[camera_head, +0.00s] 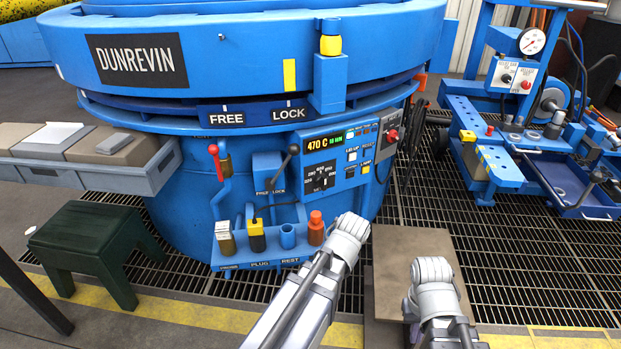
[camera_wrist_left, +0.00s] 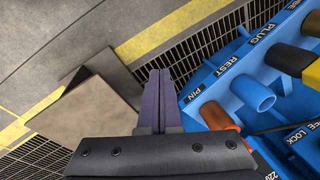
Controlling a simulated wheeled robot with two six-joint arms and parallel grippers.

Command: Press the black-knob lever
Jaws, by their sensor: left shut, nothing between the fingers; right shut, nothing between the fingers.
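The black-knob lever (camera_head: 292,150) stands on the blue furnace's front, its shaft tilted up to the right from a blue bracket beside the display panel. Its knob is uncovered in the head view. I cannot make it out surely in the left wrist view. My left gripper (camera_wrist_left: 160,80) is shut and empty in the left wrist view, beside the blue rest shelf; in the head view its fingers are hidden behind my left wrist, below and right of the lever. My right gripper (camera_head: 412,334) is low at the right, partly hidden by its wrist, shut and empty, well away from the lever.
A red-handled lever (camera_head: 214,152) stands left of the black-knob lever. The shelf (camera_head: 262,262) below holds several capped pins and plugs, with an orange-topped one (camera_head: 316,222) near my left wrist. The control panel (camera_head: 330,165) is to the right. A brown plate (camera_head: 408,250) covers part of the floor grating.

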